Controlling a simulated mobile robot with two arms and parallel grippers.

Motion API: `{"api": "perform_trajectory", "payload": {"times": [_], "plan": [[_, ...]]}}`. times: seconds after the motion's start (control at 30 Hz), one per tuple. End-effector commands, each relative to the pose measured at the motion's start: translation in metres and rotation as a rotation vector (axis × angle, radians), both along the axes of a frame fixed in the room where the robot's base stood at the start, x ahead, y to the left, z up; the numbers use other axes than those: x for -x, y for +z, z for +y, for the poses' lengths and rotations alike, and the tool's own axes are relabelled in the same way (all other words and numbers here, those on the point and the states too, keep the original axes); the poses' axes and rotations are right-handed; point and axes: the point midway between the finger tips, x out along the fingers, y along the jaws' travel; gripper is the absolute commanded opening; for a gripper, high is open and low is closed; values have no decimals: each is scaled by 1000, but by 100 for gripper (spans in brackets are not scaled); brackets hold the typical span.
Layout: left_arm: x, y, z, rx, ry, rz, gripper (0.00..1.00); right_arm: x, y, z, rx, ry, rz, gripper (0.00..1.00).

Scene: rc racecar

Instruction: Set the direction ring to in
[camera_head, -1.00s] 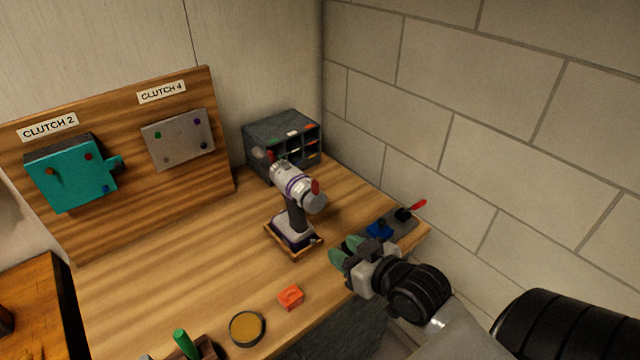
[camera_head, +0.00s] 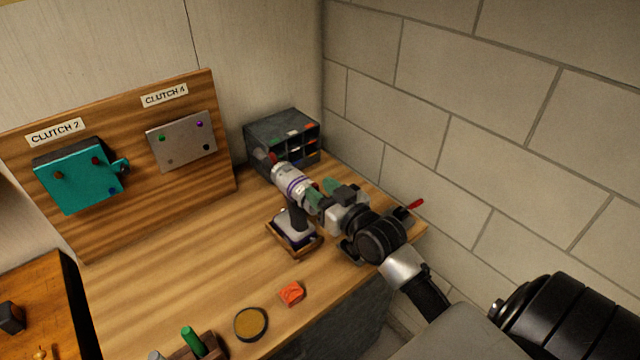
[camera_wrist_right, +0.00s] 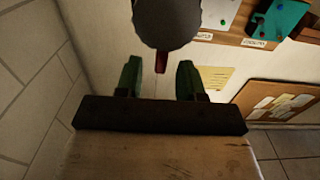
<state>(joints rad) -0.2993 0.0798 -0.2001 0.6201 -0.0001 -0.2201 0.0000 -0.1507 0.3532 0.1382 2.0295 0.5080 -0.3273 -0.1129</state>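The drill (camera_head: 291,183), white with purple bands, stands upright in a small wooden tray (camera_head: 309,252) on the bench. My right gripper (camera_head: 322,192) is at the near end of the drill's body and hides much of it in the head view. In the right wrist view, the drill's round grey end (camera_wrist_right: 168,22) fills the top centre. A red tab (camera_wrist_right: 161,62) on it shows between my right gripper's green fingers (camera_wrist_right: 158,66), which are apart with gaps on both sides. A direction ring cannot be told for certain. My left gripper is out of view.
A dark compartment box (camera_head: 270,129) stands behind the drill. A red-handled item (camera_head: 414,204) lies near the right bench edge by the brick wall. An orange block (camera_head: 291,293) and a round dish (camera_head: 250,323) lie in front. The bench left of the drill is clear.

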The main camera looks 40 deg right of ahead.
Motion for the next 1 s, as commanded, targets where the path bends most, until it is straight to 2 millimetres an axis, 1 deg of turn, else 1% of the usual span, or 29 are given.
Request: {"api": "perform_trajectory", "payload": {"times": [0.1, 0.37, 0.4, 0.47, 0.63, 0.87, 1.0], "plan": [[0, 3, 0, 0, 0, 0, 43, -7, 0, 1, -1, 0, 0, 38], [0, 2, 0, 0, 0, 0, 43, -8, 0, 1, 0, 0, 0, 38], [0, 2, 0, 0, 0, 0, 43, -8, 0, 1, 0, 0, 0, 35], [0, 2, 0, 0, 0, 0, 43, -8, 0, 1, 0, 0, 0, 26], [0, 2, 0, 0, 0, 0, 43, -8, 0, 1, 0, 0, 0, 0], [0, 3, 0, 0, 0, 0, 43, -8, 0, 0, -8, 0, 2, 0], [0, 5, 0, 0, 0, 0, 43, -8, 0, -2, -45, 0, 4, 0]]}}
